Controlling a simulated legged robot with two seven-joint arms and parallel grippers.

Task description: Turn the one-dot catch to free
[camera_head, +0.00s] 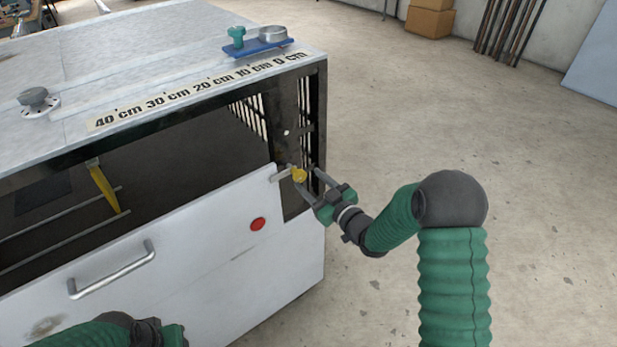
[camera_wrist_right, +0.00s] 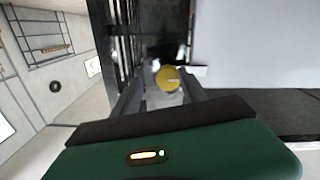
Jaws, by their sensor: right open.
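A yellow round catch knob (camera_head: 299,175) sits at the upper right corner of the white front panel (camera_head: 200,240), with a pale bar reaching left from it. In the right wrist view the yellow knob (camera_wrist_right: 168,78) lies between my fingers. My right gripper (camera_head: 306,176) is open, with one finger on each side of the knob; I cannot tell whether they touch it. One white dot (camera_head: 286,132) shows on the dark post above the catch. My left arm (camera_head: 110,332) shows at the lower left; its fingers are out of view.
The metal bench top (camera_head: 150,45) carries a blue plate (camera_head: 258,47) with a green knob, a scale strip (camera_head: 200,88) and a grey knob (camera_head: 35,97). The panel has a handle (camera_head: 112,270) and a red disc (camera_head: 258,224). Floor (camera_head: 520,190) is clear to the right.

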